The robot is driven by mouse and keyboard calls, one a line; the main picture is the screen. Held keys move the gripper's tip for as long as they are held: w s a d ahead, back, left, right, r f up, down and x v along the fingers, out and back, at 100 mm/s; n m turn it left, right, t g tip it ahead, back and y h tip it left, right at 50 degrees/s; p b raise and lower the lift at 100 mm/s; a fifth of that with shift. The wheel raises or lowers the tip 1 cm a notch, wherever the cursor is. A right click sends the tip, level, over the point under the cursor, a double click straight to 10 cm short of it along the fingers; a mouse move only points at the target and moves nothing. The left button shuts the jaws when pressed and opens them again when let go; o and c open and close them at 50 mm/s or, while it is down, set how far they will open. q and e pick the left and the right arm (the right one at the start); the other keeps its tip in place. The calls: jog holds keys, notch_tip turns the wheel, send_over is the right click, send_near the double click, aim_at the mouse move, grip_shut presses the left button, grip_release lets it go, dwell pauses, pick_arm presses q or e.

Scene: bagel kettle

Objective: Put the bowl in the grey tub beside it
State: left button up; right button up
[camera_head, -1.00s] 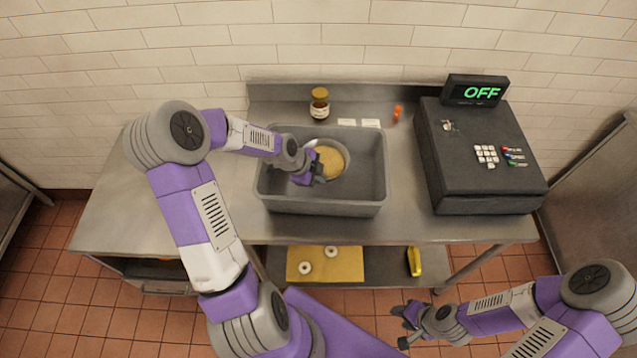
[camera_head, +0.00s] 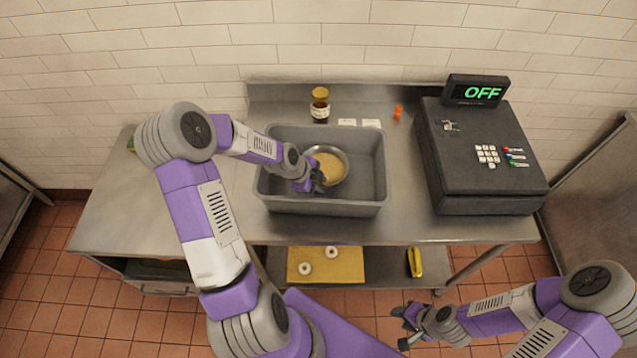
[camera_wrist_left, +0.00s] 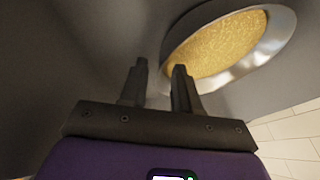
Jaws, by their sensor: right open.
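The steel bowl (camera_head: 343,156) with grainy yellow contents sits inside the grey tub (camera_head: 350,208), near its middle. In the left wrist view the bowl (camera_wrist_left: 272,42) appears tilted at the upper right, just beyond one fingertip. My left gripper (camera_head: 318,182) reaches into the tub at the bowl's lower left side. Its two fingers (camera_wrist_left: 160,72) stand apart with nothing between them. The tub wall hides part of the bowl's surroundings. My right gripper (camera_head: 403,326) is open and empty in front of the table, at the lower right.
The tub stands on a steel table (camera_head: 120,205). A brown jar (camera_head: 320,106), white cards and a small orange item (camera_head: 398,112) are behind it. A black cash register (camera_head: 478,165) is at the right. A shelf below holds a yellow board (camera_head: 340,268) with bagels.

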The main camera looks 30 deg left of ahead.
pick_arm(q)
jog(key=shift+r, duration=0.25)
jog(key=p+v, duration=0.3)
jog(key=v, duration=0.8)
jog(key=shift+s+r, duration=0.2)
jog(key=shift+r, duration=0.15)
jog(key=shift+s+a+f, duration=0.1)
jog(key=shift+a, duration=0.05)
